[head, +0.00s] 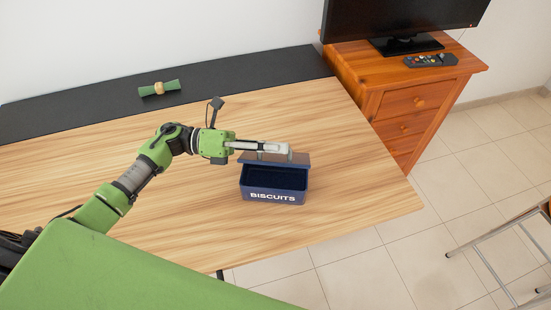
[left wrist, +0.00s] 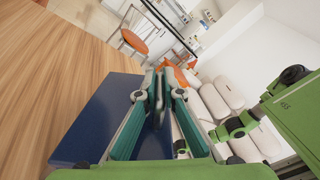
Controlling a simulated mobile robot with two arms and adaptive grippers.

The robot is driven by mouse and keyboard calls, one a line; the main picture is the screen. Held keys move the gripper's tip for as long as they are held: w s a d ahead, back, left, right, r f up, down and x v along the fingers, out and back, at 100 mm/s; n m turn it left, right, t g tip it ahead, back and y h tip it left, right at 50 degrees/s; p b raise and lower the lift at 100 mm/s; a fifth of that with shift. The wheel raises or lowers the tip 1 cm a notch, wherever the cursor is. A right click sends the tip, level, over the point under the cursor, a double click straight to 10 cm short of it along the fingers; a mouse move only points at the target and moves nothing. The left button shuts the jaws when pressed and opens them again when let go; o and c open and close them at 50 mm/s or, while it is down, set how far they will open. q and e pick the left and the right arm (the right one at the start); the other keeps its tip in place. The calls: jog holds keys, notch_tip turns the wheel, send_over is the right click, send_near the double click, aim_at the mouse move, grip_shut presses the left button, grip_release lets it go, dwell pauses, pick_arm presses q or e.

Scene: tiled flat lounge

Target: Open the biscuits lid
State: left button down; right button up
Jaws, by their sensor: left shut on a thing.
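The dark blue biscuits tin (head: 275,197) stands on the wooden table, its white "BISCUITS" lettering facing the front. Its lid (head: 301,159) is raised along the back edge, and the dark inside of the tin shows. My left gripper (head: 288,151) reaches in from the left above the lid and is shut on the lid's handle. In the left wrist view, the fingers (left wrist: 159,80) close on a dark upright handle (left wrist: 158,102), with the blue lid (left wrist: 98,118) beside and below them. The handle is mostly hidden in the head view. My right gripper is not in view.
The wooden table (head: 350,205) is clear around the tin. A green rolled item with a tan band (head: 159,88) lies on the black strip at the back. A wooden cabinet (head: 400,90) with a monitor (head: 400,15) and a remote (head: 430,60) stands at the right.

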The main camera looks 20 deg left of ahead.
pick_arm(q)
jog(key=n, duration=0.1)
jog(key=w, duration=0.1)
jog(key=w+n+b, duration=0.1)
jog(key=shift+w+a+r+n, duration=0.1)
jog(key=shift+a+r+n, duration=0.2)
jog(key=shift+r, duration=0.1)
jog(key=shift+w+a+r+n+b, duration=0.15)
jog(key=shift+w+n+b, duration=0.35)
jog(key=shift+w+n, duration=0.4)
jog(key=shift+w+b, duration=0.35)
jog(key=shift+w, duration=0.05)
jog(key=shift+r, duration=0.1)
jog(key=c, duration=2.2)
grip_release()
jog(key=shift+o, duration=0.2)
jog(key=shift+a, duration=0.15)
